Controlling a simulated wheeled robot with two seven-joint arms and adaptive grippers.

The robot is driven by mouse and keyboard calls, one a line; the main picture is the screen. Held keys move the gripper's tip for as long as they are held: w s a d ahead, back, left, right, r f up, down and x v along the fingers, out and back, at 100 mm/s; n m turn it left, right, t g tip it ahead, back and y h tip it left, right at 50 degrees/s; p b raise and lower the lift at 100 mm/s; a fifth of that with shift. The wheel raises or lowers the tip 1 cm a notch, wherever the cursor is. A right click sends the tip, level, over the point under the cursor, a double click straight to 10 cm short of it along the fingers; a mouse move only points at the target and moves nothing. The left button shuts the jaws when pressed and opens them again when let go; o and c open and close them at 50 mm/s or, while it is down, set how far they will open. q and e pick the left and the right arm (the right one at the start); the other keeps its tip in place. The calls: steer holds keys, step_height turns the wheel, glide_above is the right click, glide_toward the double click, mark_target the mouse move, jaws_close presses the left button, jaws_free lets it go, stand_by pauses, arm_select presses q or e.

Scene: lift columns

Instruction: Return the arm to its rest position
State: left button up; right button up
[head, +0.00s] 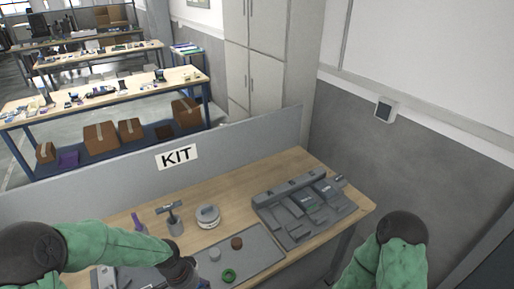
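My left arm, with a green sleeve and dark joints, comes in from the left and reaches over the near left part of the wooden table (233,210). Its dark wrist end meets the bottom edge of the picture, and the fingers are not visible. My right arm, also green with a dark joint, stands at the lower right, beyond the table's right edge. Its gripper is out of the picture. I cannot see anything held by either gripper.
A grey mat (258,252) carries a green ring (228,275), a brown round piece (236,243) and a small grey piece (214,254). A grey kit tray (300,236) fills the right side. A white round item (207,216) stands near the grey KIT partition (230,144).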

arm_select(q)
steer(key=s+d+f+n+h, duration=0.1)
steer(key=s+d+f+n, duration=0.4)
steer(key=f, duration=0.4)
steer(key=s+d+f+n+h, duration=0.1)
steer(key=s+d+f+n, duration=0.2)
steer(key=s+f+n, duration=0.45)
step_height(320, 180, down, 10)
steer(key=w+d+m+b, duration=0.1)
steer(key=m+b, duration=0.1)
steer(key=b, duration=0.8)
steer(key=shift+w+d+t, duration=0.15)
steer(key=shift+w+t, duration=0.15)
steer(key=shift+w, duration=0.1)
steer(key=shift+f, duration=0.1)
